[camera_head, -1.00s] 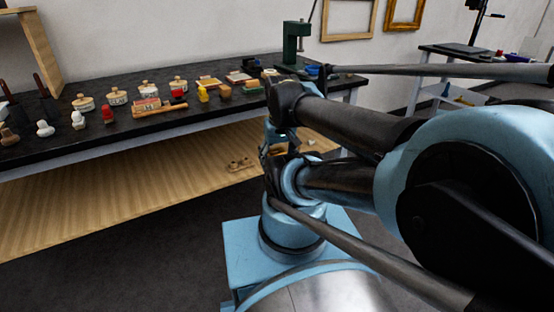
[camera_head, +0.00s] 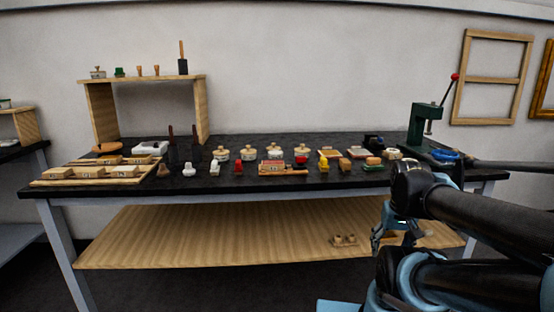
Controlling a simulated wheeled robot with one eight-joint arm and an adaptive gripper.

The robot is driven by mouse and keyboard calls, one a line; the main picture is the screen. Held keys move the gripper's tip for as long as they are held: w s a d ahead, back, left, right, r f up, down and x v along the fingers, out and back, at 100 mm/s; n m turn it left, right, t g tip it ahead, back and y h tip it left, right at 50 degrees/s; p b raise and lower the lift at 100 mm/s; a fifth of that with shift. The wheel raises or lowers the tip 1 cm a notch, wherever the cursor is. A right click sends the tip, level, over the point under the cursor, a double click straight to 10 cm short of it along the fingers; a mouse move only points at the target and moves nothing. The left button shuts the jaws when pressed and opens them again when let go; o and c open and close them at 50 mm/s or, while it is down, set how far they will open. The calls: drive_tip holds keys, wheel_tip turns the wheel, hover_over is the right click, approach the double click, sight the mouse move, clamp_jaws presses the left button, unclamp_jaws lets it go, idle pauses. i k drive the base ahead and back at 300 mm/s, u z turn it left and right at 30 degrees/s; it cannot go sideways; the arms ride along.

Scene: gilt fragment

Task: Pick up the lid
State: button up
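Several small round pots with pale knobbed lids stand in a row on the dark worktop in the head view. One is the leftmost pot with its lid (camera_head: 221,153), another is the pot near the middle (camera_head: 275,151). I cannot tell which lid is meant, and none is seen lying apart. My gripper (camera_head: 384,234) hangs at the right, in front of the bench's lower shelf and below the worktop's front edge. It is well apart from the pots. It is small, dark and partly covered by my arm, so its opening is unclear.
The long workbench (camera_head: 226,183) also holds stamps, a wooden tray (camera_head: 95,172) and a green press (camera_head: 424,124). A wooden riser (camera_head: 201,110) stands at its back left. A wooden lower shelf (camera_head: 180,237) lies underneath. Dark floor is open in front.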

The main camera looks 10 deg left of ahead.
sight(271, 147)
drive_tip(key=z, duration=0.55)
drive_tip(key=k, duration=1.05)
drive_tip(key=u, duration=1.15)
drive_tip(key=i, duration=1)
drive_tip(key=z, duration=0.05)
